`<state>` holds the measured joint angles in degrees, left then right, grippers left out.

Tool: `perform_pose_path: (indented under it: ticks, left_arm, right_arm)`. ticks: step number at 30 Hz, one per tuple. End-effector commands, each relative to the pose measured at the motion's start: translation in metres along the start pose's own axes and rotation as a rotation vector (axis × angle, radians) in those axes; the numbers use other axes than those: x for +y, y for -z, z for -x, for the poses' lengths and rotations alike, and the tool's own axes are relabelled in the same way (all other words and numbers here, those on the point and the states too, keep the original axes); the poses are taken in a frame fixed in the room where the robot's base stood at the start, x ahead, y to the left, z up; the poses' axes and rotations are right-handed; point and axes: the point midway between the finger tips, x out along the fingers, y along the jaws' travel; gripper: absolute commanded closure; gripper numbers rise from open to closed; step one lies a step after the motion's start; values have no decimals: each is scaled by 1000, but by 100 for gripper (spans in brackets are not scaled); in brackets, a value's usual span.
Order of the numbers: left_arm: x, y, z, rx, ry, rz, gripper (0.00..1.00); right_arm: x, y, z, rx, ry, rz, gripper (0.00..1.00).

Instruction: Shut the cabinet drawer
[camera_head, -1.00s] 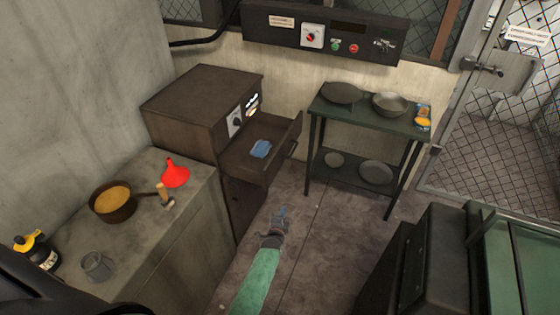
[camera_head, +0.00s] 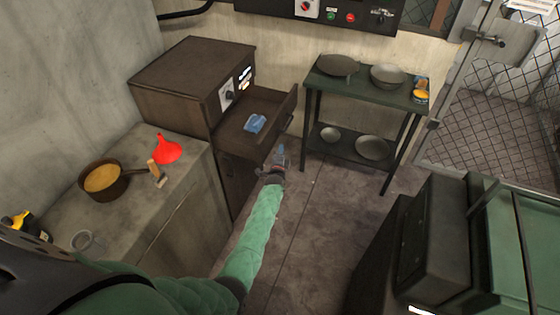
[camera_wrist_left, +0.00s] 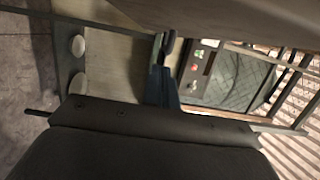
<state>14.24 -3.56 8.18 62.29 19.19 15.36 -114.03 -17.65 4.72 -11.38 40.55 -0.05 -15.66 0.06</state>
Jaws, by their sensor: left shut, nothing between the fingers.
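The brown cabinet (camera_head: 185,75) stands against the left wall in the head view. Its drawer (camera_head: 237,128) is pulled out and holds a blue object (camera_head: 255,123). My left gripper (camera_head: 279,153) is shut and empty, in front of the drawer's outer face near its lower right side. Whether it touches the drawer front cannot be told. In the left wrist view the shut fingers (camera_wrist_left: 167,45) point up beside a brown surface (camera_wrist_left: 225,18), which seems to be the drawer front. My right gripper is out of view.
A green rack (camera_head: 350,88) with bowls stands right of the drawer. Dark machinery (camera_head: 430,240) is at lower right. Floor between is clear.

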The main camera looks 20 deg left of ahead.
Motion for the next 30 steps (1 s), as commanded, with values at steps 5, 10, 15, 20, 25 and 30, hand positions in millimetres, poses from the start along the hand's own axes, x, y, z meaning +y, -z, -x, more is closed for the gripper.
perform_pose_path:
  ticks: [5, 10, 15, 20, 25, 30]
  left_arm:
    - [1, -18, -11, 0, 1, -3, 100]
    - [1, -33, -15, 0, 0, -1, 100]
    - [0, -39, -16, 0, 0, 0, 100]
    - [0, -39, -16, 0, 0, 0, 100]
    - [0, -40, -16, 0, 0, 0, 100]
    - [2, -66, -23, -1, 1, -3, 100]
  right_arm:
    - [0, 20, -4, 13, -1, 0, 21]
    - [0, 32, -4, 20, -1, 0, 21]
    - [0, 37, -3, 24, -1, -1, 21]
    - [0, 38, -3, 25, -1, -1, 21]
    - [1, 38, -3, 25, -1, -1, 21]
    - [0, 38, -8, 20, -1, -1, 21]
